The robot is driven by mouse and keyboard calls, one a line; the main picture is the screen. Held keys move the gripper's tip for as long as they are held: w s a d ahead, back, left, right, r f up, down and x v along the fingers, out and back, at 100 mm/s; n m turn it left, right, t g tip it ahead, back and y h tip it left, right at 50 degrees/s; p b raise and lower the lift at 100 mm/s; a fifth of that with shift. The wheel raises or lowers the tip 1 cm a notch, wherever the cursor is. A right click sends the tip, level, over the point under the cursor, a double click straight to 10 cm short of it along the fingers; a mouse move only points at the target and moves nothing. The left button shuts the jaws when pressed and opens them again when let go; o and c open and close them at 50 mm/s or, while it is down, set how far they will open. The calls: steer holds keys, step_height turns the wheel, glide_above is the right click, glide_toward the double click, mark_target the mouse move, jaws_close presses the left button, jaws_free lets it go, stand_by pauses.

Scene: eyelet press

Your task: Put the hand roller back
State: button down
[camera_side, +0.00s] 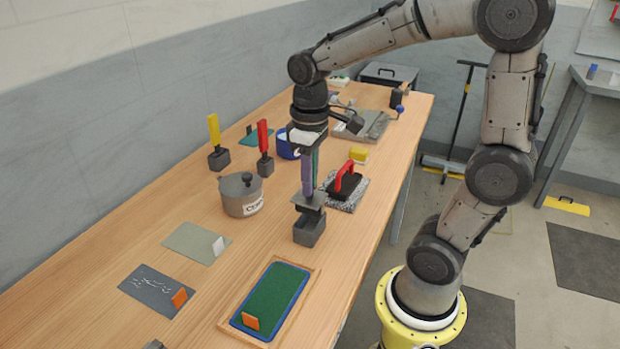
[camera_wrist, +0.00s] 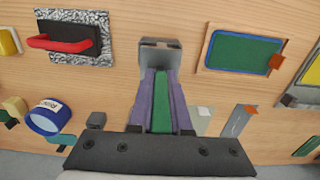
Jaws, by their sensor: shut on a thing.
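My gripper (camera_side: 307,190) points straight down with its purple fingers shut on a green-handled tool, likely the hand roller (camera_side: 315,165). In the wrist view the green handle (camera_wrist: 161,102) runs between the two fingers. A grey block (camera_side: 309,231) is directly below the fingertips in the side view; it also shows in the wrist view (camera_wrist: 160,55). The tool's lower end is hidden, and I cannot tell whether it sits in this block. Two similar grey blocks carry upright handles, one yellow (camera_side: 214,130) and one red (camera_side: 263,135).
A grey lidded pot (camera_side: 241,195) stands left of my gripper. A black block with red handle (camera_side: 346,182) rests on a speckled slab to the right. A green pad in a blue-edged tray (camera_side: 271,298) lies in front. A blue cup (camera_side: 287,150) is behind. Bare wood shows around the grey block.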

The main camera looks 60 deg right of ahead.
steer(key=shift+f, duration=0.5)
steer(key=c, duration=0.9)
jaws_free()
steer(key=shift+o, duration=0.2)
